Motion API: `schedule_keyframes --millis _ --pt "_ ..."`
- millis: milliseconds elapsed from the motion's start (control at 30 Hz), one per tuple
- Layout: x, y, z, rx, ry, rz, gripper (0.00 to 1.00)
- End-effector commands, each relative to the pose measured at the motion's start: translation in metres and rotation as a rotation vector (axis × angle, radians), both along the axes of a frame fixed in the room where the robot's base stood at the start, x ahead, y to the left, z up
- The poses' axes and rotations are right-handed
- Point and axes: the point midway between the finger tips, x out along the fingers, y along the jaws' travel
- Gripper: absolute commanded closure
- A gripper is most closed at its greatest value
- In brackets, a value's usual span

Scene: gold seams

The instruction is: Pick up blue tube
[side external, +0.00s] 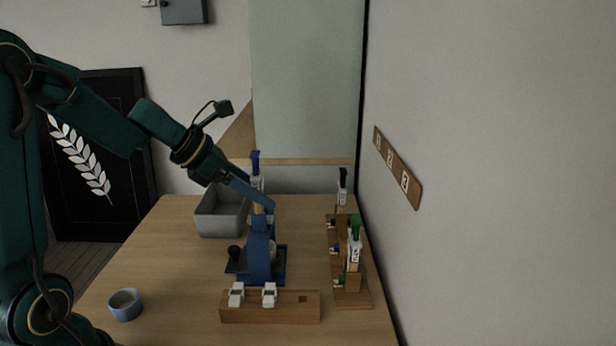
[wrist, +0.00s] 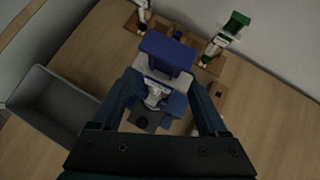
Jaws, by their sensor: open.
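The blue tube has a blue cap and a pale body. In the side view its cap (side external: 255,160) stands upright above my gripper's fingers, and its lower part is partly hidden by them. In the wrist view the blue tube (wrist: 168,52) is between and just beyond the fingers, above a blue stand. My gripper (side external: 270,203) is open, angled down to the right, with its fingers around the tube's body; in the wrist view the gripper (wrist: 160,84) has one finger on each side. Whether the fingers touch the tube cannot be told.
A blue stand (side external: 262,258) is below my gripper. A grey bin (side external: 211,226) stands behind left. A wooden block (side external: 270,313) with white pieces is in front. A green-capped tube (side external: 355,242) and a black-capped tube (side external: 342,184) stand right, near the wall. A blue cup (side external: 124,305) sits front left.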

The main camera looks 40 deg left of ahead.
Motion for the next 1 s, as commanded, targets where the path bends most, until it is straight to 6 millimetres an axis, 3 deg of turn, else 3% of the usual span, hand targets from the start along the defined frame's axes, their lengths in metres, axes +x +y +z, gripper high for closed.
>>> schedule_keyframes --millis 333,367,500,567,1000 --pt "0.0041 -0.0017 -0.0052 0.001 0.002 0.001 0.23" --pt "0.0041 -0.0017 -0.0052 0.001 0.002 0.001 0.27" --pt "0.0041 -0.0017 -0.005 0.001 0.002 0.001 0.81" --pt "0.0041 -0.0017 -0.005 0.001 0.002 0.001 1.0" --pt "0.005 -0.0012 0.0021 0.003 -0.003 -0.001 1.0"
